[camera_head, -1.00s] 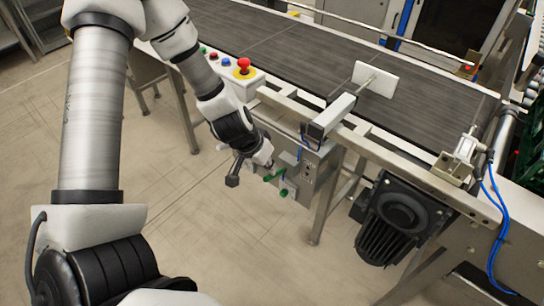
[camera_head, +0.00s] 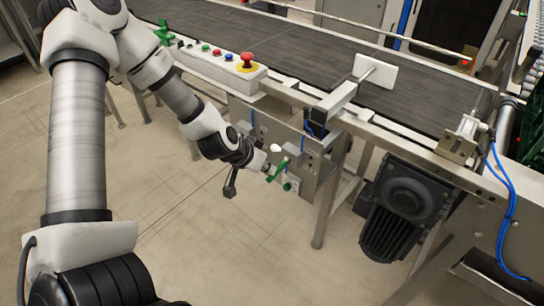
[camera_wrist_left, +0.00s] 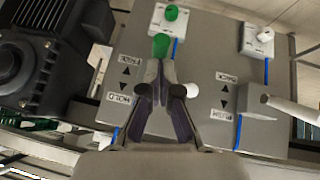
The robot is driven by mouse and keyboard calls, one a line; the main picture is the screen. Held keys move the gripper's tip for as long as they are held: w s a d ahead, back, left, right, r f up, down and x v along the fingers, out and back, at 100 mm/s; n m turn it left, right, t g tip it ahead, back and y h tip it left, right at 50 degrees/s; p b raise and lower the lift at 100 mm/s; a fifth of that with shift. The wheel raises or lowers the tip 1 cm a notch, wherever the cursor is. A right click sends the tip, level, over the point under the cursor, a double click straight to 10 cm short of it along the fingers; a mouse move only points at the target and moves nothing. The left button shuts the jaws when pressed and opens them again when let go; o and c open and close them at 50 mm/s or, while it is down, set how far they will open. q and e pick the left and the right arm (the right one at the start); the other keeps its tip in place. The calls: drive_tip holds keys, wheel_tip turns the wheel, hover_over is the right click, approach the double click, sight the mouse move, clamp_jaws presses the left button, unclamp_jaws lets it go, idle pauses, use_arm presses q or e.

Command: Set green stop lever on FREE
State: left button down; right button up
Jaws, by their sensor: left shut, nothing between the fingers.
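The green stop lever (camera_head: 279,171) sticks out from a grey control box under the conveyor edge. In the wrist view its green handle (camera_wrist_left: 161,44) is just beyond my left fingertips, with a round green knob (camera_wrist_left: 171,13) on a white base past it. My left gripper (camera_head: 269,168) is shut and empty beside the lever; the wrist view shows its fingers (camera_wrist_left: 162,75) together. I cannot tell if they touch the handle. A label reading HOLD (camera_wrist_left: 118,98) and a second, blurred label (camera_wrist_left: 131,61) with arrows lie left of the handle. My right gripper is out of view.
A second, white lever (camera_wrist_left: 290,108) with its own labels sits close on the right in the wrist view. A black motor (camera_head: 398,220) hangs under the conveyor (camera_head: 300,50). A button panel with a red stop button (camera_head: 246,60) is above. Open floor lies in front.

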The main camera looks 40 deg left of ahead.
use_arm(q)
drive_tip(key=shift+s+f, duration=0.2)
drive_tip(key=shift+f, duration=0.4)
drive_tip(key=shift+s+f, duration=0.2)
drive_tip(key=shift+f, duration=0.4)
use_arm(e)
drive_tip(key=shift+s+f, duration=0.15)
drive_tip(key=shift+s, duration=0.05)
use_arm(q)
drive_tip(key=shift+s+b, duration=0.1)
drive_tip(key=shift+b, duration=0.2)
